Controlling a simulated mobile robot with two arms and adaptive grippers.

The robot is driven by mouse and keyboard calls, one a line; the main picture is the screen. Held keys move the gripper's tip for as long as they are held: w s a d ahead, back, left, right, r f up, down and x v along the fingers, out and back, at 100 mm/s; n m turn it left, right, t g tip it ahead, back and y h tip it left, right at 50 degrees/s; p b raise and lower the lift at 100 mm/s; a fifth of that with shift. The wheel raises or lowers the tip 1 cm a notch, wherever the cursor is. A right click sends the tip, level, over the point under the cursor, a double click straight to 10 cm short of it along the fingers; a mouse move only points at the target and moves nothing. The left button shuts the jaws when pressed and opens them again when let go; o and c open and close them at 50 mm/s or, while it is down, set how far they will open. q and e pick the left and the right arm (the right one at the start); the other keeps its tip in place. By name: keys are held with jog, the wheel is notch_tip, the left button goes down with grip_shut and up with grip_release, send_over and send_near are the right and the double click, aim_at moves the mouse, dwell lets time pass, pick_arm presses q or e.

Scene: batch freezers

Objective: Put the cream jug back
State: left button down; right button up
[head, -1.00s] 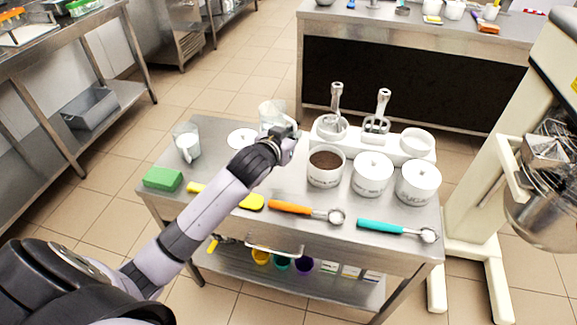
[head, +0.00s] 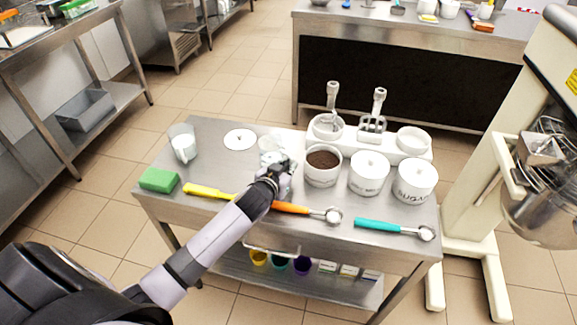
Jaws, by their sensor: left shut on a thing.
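My left gripper (head: 279,163) is shut on a clear, pale jug (head: 268,145), taken here as the cream jug. The gripper partly hides the jug, so its contents and its base are hard to make out. I cannot tell whether the jug touches the table. Another clear jug with white contents (head: 183,146) stands upright at the table's left. My right gripper is not in view.
Behind is a white rack (head: 387,139) holding tools. A green sponge (head: 158,180), yellow spatula (head: 207,192) and orange scoop (head: 305,211) lie in front.

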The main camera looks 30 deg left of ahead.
pick_arm(q)
jog(key=shift+f, duration=0.1)
jog(key=c, duration=1.7)
grip_release()
jog(key=shift+r, duration=0.2)
jog(key=shift+s, duration=0.3)
jog(key=v, duration=1.1)
jog(key=shift+s+r, duration=0.15)
